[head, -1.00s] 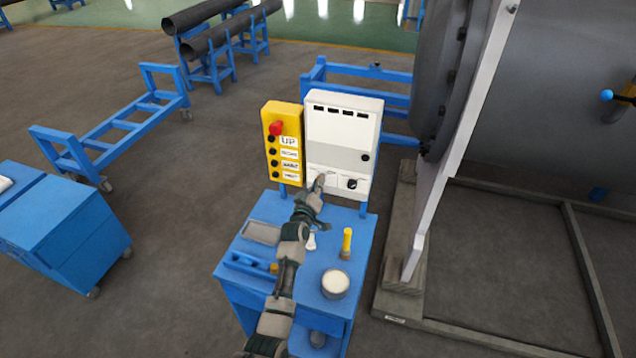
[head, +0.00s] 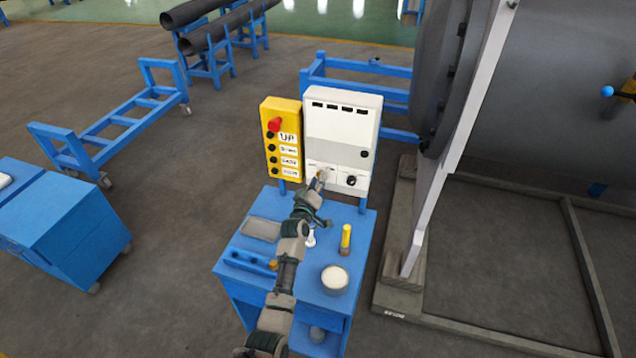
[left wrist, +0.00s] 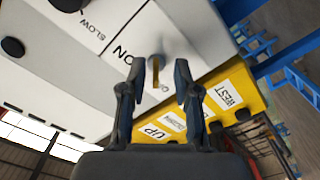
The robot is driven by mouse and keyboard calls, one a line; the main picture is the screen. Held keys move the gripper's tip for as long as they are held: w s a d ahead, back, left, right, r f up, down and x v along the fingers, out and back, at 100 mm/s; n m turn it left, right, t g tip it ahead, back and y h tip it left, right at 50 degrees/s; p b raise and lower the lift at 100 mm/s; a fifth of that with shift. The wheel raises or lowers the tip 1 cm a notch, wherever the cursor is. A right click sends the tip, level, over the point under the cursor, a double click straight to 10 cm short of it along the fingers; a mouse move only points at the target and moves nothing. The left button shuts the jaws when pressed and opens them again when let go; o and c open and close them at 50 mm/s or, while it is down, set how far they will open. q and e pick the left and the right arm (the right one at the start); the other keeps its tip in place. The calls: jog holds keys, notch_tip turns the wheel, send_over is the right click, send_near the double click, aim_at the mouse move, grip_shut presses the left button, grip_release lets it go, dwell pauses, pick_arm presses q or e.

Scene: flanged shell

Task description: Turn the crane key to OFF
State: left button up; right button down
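The white control box (head: 340,125) stands upright at the back of the blue cart. The brass-coloured crane key (left wrist: 155,70) sits in a round grey lock on its lower face, seen almost edge-on. An "ON" label (left wrist: 126,54) shows beside the lock. Another label behind the key is partly hidden. My left gripper (left wrist: 159,72) is open, with one finger on each side of the key and gaps between. In the head view my left gripper (head: 319,181) is at the lower front of the box and hides most of the key. My right gripper is in neither view.
A yellow pendant (head: 282,140) with a red button stands left of the box. A black knob (head: 350,181) is right of the key. The blue cart (head: 350,245) holds a yellow flashlight (head: 345,239), a round tin (head: 334,279) and a grey tray (head: 261,229).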

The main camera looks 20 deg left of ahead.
pick_arm(q)
jog(key=s, duration=1.2)
jog(key=shift+a, duration=0.2)
